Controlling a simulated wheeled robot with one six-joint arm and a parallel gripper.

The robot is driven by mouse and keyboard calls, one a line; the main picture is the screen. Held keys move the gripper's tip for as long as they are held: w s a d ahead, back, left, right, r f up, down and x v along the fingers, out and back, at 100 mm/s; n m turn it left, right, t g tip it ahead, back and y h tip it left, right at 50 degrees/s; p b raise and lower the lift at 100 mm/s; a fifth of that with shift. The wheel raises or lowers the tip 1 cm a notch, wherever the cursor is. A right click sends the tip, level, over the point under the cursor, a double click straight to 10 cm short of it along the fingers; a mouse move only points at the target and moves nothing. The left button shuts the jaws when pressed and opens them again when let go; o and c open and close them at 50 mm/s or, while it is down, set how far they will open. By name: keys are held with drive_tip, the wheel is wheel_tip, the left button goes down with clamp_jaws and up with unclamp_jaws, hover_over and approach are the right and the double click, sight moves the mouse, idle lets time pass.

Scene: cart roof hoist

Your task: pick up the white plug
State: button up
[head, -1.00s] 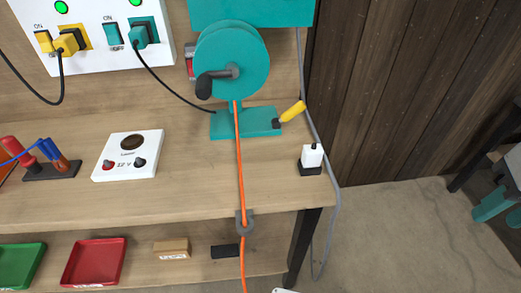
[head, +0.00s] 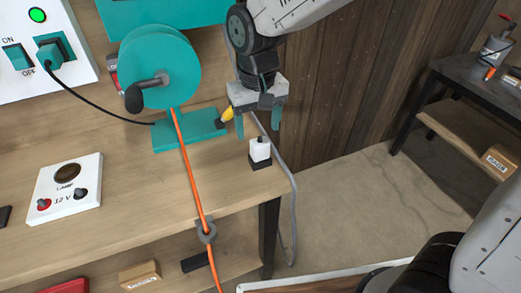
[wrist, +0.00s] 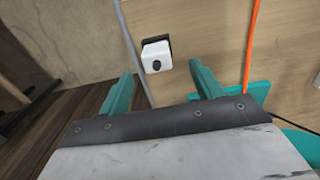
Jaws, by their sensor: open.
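The white plug (head: 260,148) stands upright in a small black base (head: 260,163) near the right front corner of the workbench. My gripper (head: 258,128) is open and empty, with teal fingers, above and just behind the plug in the head view. In the wrist view the white plug (wrist: 157,58) shows beyond the fingertips, between the lines of the two fingers, with a dark round spot on it. My gripper (wrist: 160,80) does not touch it there.
A teal winch (head: 160,70) with a yellow-handled lever (head: 226,115) stands left of the plug. An orange rope (head: 187,165) runs over the bench's front edge. A grey cable (head: 281,165) hangs close to the plug's right. A white lamp box (head: 65,190) sits farther left.

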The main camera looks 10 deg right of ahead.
sight(259, 141)
drive_tip(key=f, duration=0.8)
drive_tip(key=shift+w+d, duration=0.2)
drive_tip(key=shift+w, duration=0.05)
drive_tip(key=c, duration=1.4)
drive_tip(key=shift+r, duration=0.6)
wheel_tip(259, 141, up, 2)
drive_tip(key=shift+r, duration=0.15)
drive_tip(key=s, duration=0.5)
drive_tip(key=s+r, duration=0.1)
drive_tip(key=s, duration=0.4)
drive_tip(key=s+a, duration=0.1)
drive_tip(key=s, duration=0.5)
drive_tip(key=shift+r, duration=0.25)
